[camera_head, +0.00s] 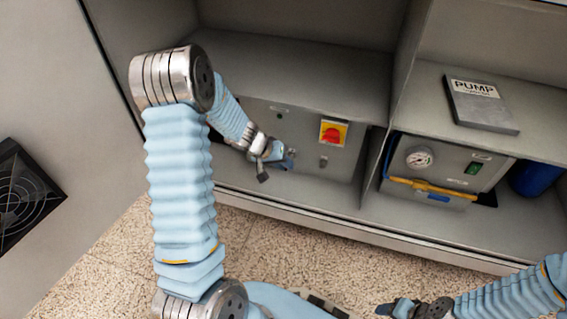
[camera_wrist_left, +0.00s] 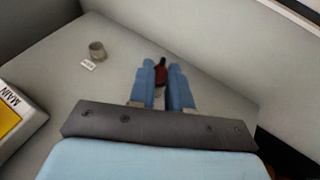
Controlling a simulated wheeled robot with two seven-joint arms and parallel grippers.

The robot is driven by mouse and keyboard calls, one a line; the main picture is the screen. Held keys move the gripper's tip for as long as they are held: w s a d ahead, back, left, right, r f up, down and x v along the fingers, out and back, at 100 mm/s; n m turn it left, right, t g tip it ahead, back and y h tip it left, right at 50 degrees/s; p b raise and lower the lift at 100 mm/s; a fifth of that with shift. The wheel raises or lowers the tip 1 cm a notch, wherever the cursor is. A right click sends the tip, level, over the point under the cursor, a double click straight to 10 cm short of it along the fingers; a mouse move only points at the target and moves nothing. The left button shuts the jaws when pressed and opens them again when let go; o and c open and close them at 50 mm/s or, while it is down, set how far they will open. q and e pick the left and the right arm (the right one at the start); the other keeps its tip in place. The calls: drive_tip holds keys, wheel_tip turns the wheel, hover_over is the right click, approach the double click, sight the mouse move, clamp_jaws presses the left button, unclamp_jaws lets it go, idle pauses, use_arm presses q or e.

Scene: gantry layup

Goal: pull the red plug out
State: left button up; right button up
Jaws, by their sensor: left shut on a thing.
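My left gripper (camera_head: 284,160) is in front of the grey panel in the lower left bay of the cabinet. In the left wrist view its two blue fingers (camera_wrist_left: 168,84) are shut on the red plug (camera_wrist_left: 161,73), which has a black end showing just past the fingertips. The plug is hidden in the head view. I cannot tell whether it sits in a socket or is clear of the panel. My right gripper (camera_head: 397,308) is at the bottom edge, low over the floor, and too small to judge its fingers.
The grey panel (camera_head: 300,125) carries a yellow switch with a red knob (camera_head: 333,133); its MAIN label (camera_wrist_left: 10,98) shows in the wrist view, with a round metal fitting (camera_wrist_left: 97,50) nearby. The pump unit (camera_head: 450,165) stands in the right bay. A plate marked PUMP (camera_head: 485,113) lies above.

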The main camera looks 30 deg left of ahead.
use_arm(q)
drive_tip(key=shift+s, duration=0.2)
clamp_jaws()
drive_tip(key=shift+s+d+b, duration=0.25)
drive_tip(key=shift+s+b, duration=0.7)
drive_tip(key=shift+s, duration=0.05)
drive_tip(key=shift+s, duration=0.15)
drive_tip(key=shift+s+d+b, duration=0.25)
drive_tip(key=shift+s+b, duration=0.4)
drive_tip(key=shift+s, duration=0.2)
drive_tip(key=shift+s+d+b, duration=0.2)
drive_tip(key=shift+s+b, duration=0.4)
drive_tip(key=shift+s, duration=0.25)
